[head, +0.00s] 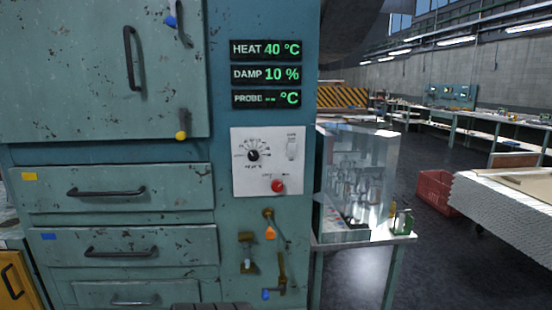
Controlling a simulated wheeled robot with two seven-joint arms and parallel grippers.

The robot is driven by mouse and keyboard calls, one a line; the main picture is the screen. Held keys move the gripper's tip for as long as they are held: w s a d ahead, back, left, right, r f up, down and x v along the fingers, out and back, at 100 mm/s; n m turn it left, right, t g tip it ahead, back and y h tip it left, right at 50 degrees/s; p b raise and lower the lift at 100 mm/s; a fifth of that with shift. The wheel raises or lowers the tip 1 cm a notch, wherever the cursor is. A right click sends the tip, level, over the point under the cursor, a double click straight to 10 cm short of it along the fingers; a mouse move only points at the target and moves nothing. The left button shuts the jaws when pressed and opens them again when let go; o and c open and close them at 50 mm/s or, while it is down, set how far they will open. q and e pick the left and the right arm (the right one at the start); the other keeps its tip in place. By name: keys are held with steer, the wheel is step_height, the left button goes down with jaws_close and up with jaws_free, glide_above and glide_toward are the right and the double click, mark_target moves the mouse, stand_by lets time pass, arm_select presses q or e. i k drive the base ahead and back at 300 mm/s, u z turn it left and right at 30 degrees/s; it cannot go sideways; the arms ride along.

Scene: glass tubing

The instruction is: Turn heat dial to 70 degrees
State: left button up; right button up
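The heat dial (254,156) is a small black knob ringed by scale marks, on the upper left of a white control panel (239,184) on the teal cabinet. Its pointer direction is too small to read with certainty. Above the panel, the heat readout (265,49) shows HEAT 40 °C in green. The damp readout (265,74) shows 10 %, and the probe readout (266,98) shows dashes. A red knob (278,186) and a pale switch (292,150) are on the same panel. Neither of my grippers is in the head view.
Cabinet doors and drawers with dark handles (106,191) fill the left. Levers with orange (270,233) and blue ends are below the panel. A side table (366,240) holds a clear case (357,180) of glassware on the right. Open floor (425,255) lies beyond, with a red crate (437,191).

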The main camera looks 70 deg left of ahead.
mark_target(253, 155)
steer(key=u, duration=0.3)
steer(key=i, duration=0.75)
steer(key=u, duration=1.1)
steer(key=i, duration=0.5)
steer(key=u, duration=0.45)
